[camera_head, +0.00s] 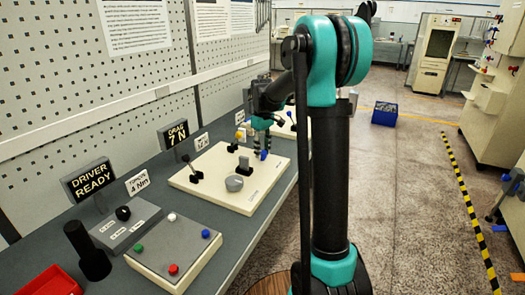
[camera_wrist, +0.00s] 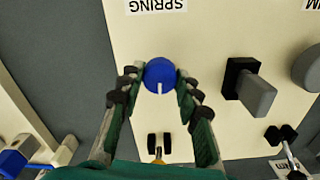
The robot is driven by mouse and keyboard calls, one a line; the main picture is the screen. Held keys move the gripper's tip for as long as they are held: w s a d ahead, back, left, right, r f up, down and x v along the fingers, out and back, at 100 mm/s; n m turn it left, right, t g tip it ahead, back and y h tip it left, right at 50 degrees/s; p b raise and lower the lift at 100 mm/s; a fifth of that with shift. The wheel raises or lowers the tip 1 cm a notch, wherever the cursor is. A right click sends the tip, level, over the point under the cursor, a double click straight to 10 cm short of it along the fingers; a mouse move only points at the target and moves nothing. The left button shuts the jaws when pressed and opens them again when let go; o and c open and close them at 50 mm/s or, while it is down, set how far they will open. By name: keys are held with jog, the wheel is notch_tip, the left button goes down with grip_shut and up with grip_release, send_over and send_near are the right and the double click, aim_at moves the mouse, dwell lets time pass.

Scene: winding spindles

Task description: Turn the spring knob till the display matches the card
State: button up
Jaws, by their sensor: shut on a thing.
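The blue spring knob (camera_wrist: 160,73) sits on the cream panel (camera_wrist: 210,25) below an upside-down SPRING label (camera_wrist: 155,5) in the wrist view. Its white pointer line points down in that picture. My gripper (camera_wrist: 160,95) is shut on the knob, one finger at each side. In the head view the knob (camera_head: 264,155) shows as a small blue spot under my gripper (camera_head: 262,145). A black display (camera_head: 176,134) reads "7 N" on its lower line; its upper word is small. A white card (camera_head: 202,141) stands beside it, its text too small to read.
A grey block handle (camera_wrist: 258,95) on a black base stands right of the knob. A grey round knob (camera_head: 234,183) and a black lever (camera_head: 192,172) stand on the same panel. Nearer are a DRIVER READY display (camera_head: 88,180), a button box (camera_head: 172,250) and a red tray (camera_head: 52,284).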

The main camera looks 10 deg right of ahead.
jog(key=m, duration=0.4)
jog(key=shift+m, duration=0.3)
jog(key=m, duration=0.4)
jog(key=shift+m, duration=0.3)
jog(key=m, duration=0.4)
jog(key=shift+m, duration=1.9)
jog(key=o, duration=1.2)
jog(key=shift+c, duration=0.2)
notch_tip(320, 180, up, 12)
